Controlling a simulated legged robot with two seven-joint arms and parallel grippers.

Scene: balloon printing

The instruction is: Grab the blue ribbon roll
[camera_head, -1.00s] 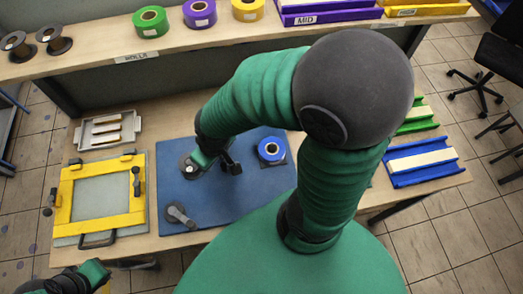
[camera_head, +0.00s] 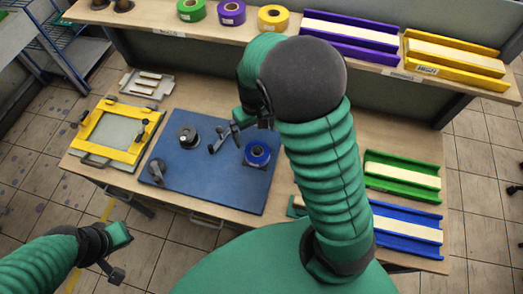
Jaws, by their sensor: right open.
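The blue ribbon roll (camera_head: 258,153) lies flat on the blue mat (camera_head: 212,188), toward its right side, on a dark base. My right gripper (camera_head: 241,131) is open and empty, with its dark fingers spread just behind and to the left of the roll. Whether a finger touches the roll I cannot tell. My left gripper (camera_head: 117,254) is at the lower left, in front of the table; its fingers look apart with nothing between them.
A dark round weight (camera_head: 188,137) and a grey fitting (camera_head: 155,173) sit on the mat's left side. A yellow frame (camera_head: 117,131) lies to the left. Green (camera_head: 400,170) and blue trays (camera_head: 405,232) are at the right. Green, purple and yellow rolls stand on the rear shelf (camera_head: 135,20).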

